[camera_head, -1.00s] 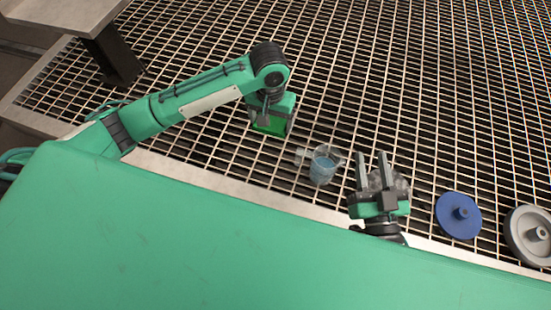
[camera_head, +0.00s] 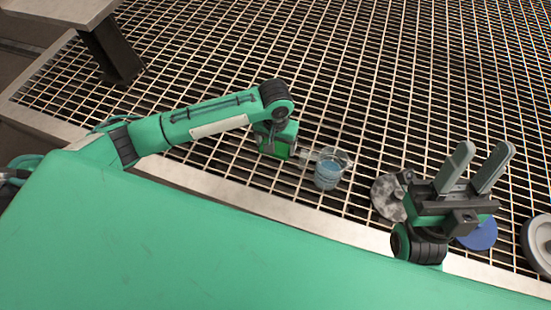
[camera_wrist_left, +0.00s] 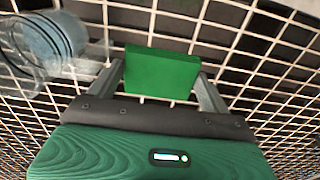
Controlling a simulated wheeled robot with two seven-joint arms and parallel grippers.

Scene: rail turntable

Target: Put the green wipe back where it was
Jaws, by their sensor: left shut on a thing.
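The green wipe (camera_wrist_left: 162,73) is a bright green block held between the two fingers of my left gripper (camera_wrist_left: 160,85). In the head view a small part of the green wipe (camera_head: 282,150) shows under my left gripper (camera_head: 277,146), just left of a glass jug with blue liquid (camera_head: 328,173). The jug also shows at the upper left of the left wrist view (camera_wrist_left: 45,42), close beside the left finger. I cannot tell whether the wipe touches the grating. My right gripper (camera_head: 478,157) is open and empty, raised at the right with its fingers apart.
A metal grating (camera_head: 330,75) spreads under everything, with clear room beyond the jug. A grey mottled disc (camera_head: 386,199) and a blue disc (camera_head: 480,238) lie partly behind my right gripper. A grey wheel (camera_head: 541,240) is at the right edge. A bench leg (camera_head: 112,55) stands upper left.

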